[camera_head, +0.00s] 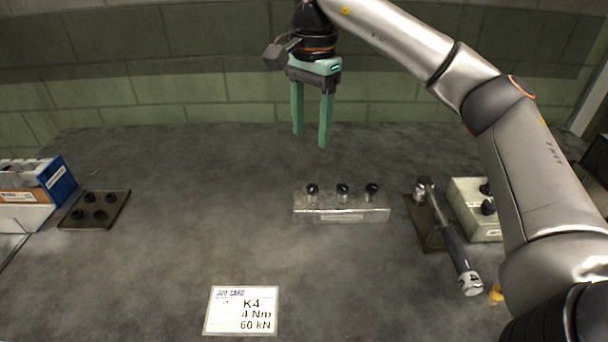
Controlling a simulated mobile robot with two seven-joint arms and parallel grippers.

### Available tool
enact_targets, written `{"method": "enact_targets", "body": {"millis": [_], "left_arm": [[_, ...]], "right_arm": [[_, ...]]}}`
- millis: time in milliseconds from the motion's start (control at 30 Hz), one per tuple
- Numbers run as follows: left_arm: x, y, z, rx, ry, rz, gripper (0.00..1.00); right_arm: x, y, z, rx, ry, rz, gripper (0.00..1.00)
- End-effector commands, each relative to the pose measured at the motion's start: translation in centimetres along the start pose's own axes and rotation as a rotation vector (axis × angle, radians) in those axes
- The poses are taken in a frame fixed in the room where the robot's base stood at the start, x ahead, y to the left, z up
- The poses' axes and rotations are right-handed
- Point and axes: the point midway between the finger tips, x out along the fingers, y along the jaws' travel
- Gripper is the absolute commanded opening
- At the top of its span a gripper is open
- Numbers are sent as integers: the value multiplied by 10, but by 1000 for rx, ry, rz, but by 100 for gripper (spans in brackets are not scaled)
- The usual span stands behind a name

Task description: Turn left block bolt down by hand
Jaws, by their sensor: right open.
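A clear block (341,210) stands on the dark table near the middle, with a row of three black-headed bolts upright in its top. The left block bolt (312,191) is at the block's left end. The middle bolt (343,191) and the right bolt (372,191) stand beside it. My right gripper (311,138) comes in from the upper right and hangs above and behind the block. Its two green fingers point down, apart and empty, and do not touch the bolts. My left gripper is not in view.
A torque wrench (450,235) lies right of the block on a dark stand, with a pale box (473,208) beside it. A card reading K4, 4 Nm, 60 kN (241,311) lies in front. A dark tray (94,209) and a blue-white box (38,190) are at left. The left-centre table is clear.

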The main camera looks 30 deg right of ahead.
Motion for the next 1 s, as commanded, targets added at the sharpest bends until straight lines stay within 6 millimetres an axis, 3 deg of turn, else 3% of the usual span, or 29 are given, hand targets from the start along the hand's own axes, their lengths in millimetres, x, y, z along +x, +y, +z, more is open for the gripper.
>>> {"method": "enact_targets", "body": {"millis": [167, 367, 700, 1000], "left_arm": [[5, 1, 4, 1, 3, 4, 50], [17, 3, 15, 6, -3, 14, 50], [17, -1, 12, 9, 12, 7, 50], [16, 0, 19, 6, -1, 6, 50]], "right_arm": [[13, 3, -6, 4, 20, 7, 60], [54, 3, -6, 4, 17, 7, 60], [108, 3, -7, 5, 18, 3, 60], [121, 2, -7, 5, 18, 1, 60]]}}
